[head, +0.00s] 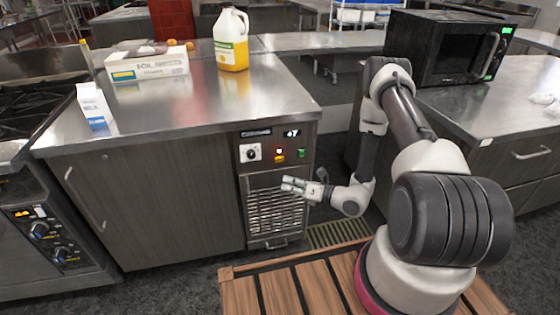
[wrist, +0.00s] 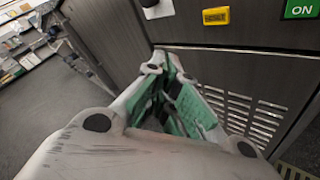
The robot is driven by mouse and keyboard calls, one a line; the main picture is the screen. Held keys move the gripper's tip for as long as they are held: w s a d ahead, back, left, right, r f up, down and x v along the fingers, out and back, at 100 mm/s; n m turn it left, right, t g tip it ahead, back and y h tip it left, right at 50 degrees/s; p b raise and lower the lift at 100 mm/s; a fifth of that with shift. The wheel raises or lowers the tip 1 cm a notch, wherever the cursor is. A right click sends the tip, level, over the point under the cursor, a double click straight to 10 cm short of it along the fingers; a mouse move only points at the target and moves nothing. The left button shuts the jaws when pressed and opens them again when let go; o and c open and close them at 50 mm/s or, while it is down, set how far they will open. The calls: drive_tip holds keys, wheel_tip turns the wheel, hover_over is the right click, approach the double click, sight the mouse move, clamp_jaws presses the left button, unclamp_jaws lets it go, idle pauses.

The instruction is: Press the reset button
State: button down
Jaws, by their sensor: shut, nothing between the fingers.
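The control panel on the steel-topped cabinet shows in the head view. It has a small yellow button (head: 279,158) below a lit red lamp (head: 279,150), with a green button (head: 301,153) to the right. In the wrist view the yellow button (wrist: 216,16) carries a label too small to read; the green button (wrist: 300,8) reads ON. My gripper (head: 287,184) is shut and empty, in front of the vent grille below the panel. In the wrist view my gripper (wrist: 166,62) has its fingertips below and left of the yellow button, apart from it.
A dial (head: 251,153) on a white plate sits left of the buttons. The vent grille (head: 272,212) is below the panel. A foil box (head: 148,67), yellow jug (head: 231,42) and milk carton (head: 94,105) stand on the counter. A microwave (head: 447,48) is at right.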

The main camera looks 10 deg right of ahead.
drive_tip(key=shift+w, duration=4.2)
drive_tip(key=shift+w, duration=0.35)
drive_tip(key=shift+w, duration=0.45)
drive_tip(key=shift+s, duration=0.85)
drive_tip(key=shift+s, duration=0.1)
drive_tip(key=s, duration=0.4)
drive_tip(key=shift+s, duration=0.4)
